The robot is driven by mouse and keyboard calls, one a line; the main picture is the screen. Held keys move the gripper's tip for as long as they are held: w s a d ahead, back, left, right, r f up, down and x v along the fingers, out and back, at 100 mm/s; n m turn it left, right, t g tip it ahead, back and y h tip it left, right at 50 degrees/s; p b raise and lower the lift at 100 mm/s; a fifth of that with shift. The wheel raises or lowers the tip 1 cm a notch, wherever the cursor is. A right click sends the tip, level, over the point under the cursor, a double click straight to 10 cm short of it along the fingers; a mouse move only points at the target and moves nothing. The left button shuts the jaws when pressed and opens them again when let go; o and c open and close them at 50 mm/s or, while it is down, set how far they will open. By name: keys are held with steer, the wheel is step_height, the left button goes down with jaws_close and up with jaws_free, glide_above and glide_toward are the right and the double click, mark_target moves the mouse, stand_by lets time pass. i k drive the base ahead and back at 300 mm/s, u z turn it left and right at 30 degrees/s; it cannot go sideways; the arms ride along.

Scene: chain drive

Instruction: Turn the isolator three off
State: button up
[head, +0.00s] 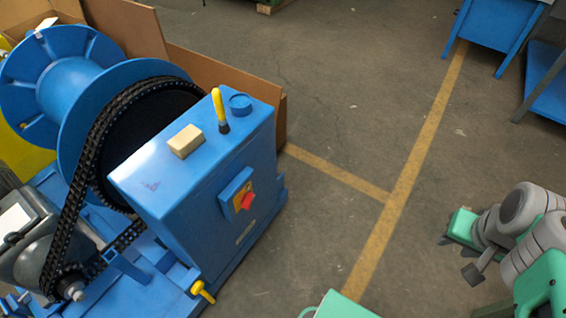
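A red rotary knob on a yellow plate, which looks like an isolator (247,200), sits on a small blue box on the side of the blue machine housing (215,210). No number can be read on it, and the knob's exact setting is too small to tell. My gripper (472,262) is at the right of the head view, over the floor and well apart from the housing. Its fingers are small and partly hidden by my arm, so their opening is unclear.
A yellow-handled lever (219,105) and a tan block (186,141) are on the housing's top. A black chain (78,185) runs beside a blue reel (66,85). Another yellow handle (203,292) sticks out low. Open floor (335,225) lies between the machine and my arm.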

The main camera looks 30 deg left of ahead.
mark_target(246, 200)
steer(key=i, duration=1.15)
steer(key=u, duration=4.55)
